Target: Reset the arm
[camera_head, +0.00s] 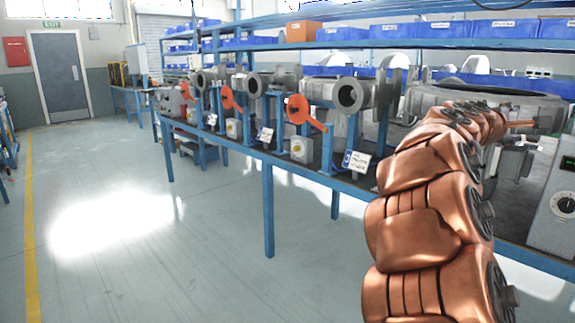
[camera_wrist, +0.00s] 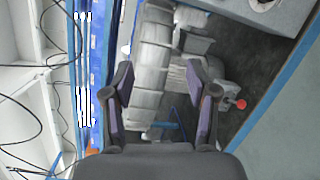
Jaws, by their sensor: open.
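My copper-coloured arm rises at the right of the head view and reaches over the blue bench (camera_head: 268,205). My gripper (camera_wrist: 160,95) shows in the wrist view with its two dark fingers apart and nothing between them. Behind the fingers is a large grey ribbed blower housing (camera_wrist: 155,55). The same kind of large round housing (camera_head: 535,100) stands behind my arm in the head view. In the head view my arm's far end is near this housing; the gripper itself cannot be made out clearly there. A small red knob (camera_wrist: 240,103) shows right of the fingers.
Several grey blower units with orange-red handles (camera_head: 300,110) line the bench. A control box with a dial (camera_head: 560,205) stands at the right edge. Blue bins (camera_head: 505,28) fill the shelf above. Open floor (camera_head: 120,220) lies left of the bench, towards a grey door (camera_head: 60,85).

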